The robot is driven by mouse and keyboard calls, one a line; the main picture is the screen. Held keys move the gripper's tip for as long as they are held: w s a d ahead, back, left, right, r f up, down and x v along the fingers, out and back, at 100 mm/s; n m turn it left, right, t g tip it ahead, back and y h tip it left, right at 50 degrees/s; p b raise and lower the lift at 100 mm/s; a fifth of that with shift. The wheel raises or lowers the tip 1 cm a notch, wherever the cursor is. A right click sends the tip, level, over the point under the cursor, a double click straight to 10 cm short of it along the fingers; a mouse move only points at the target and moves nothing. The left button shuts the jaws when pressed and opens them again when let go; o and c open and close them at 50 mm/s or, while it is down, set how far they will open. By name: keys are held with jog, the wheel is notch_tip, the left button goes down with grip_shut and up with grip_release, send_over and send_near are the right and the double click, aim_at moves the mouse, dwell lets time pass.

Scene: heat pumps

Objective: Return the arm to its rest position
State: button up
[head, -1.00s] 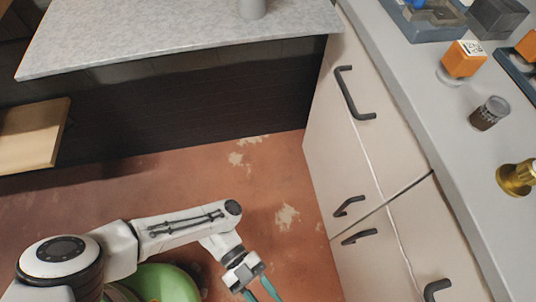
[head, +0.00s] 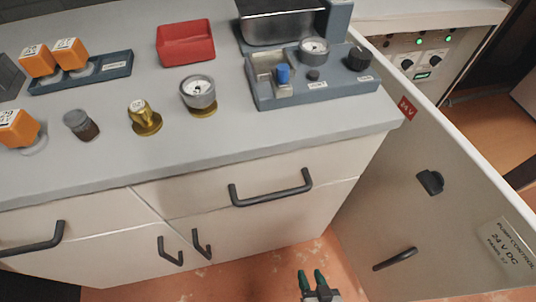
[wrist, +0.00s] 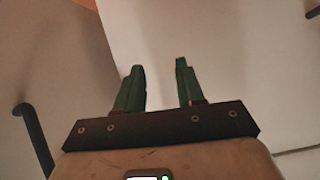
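My gripper (head: 312,278) shows at the bottom of the head view, low over the floor in front of the cabinet. Its two green fingers point up in the picture and stand apart with nothing between them. In the wrist view the gripper (wrist: 160,85) is also open and empty, facing pale cabinet panels. Most of my arm is outside the head view.
A grey counter (head: 200,150) holds orange-capped parts, a red tray (head: 186,43), gauges and a blue-grey fixture (head: 310,88). Cabinet handles (head: 270,188) stick out. An open panel (head: 440,200) with a handle stands at right. Reddish floor (head: 240,275) is free in front.

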jog(key=s+d+r+g+h, duration=0.1)
jog(key=s+d+r+g, duration=0.2)
jog(key=d+r+g, duration=0.4)
jog(key=s+d+r+g+h, duration=0.1)
jog(key=s+d+r+g, duration=0.15)
jog(key=d+r, duration=0.45)
notch_tip(320, 180, up, 18)
jog(key=d+p, duration=0.2)
jog(key=p, duration=1.7)
jog(key=shift+s+p, duration=0.3)
jog(key=shift+p, duration=0.05)
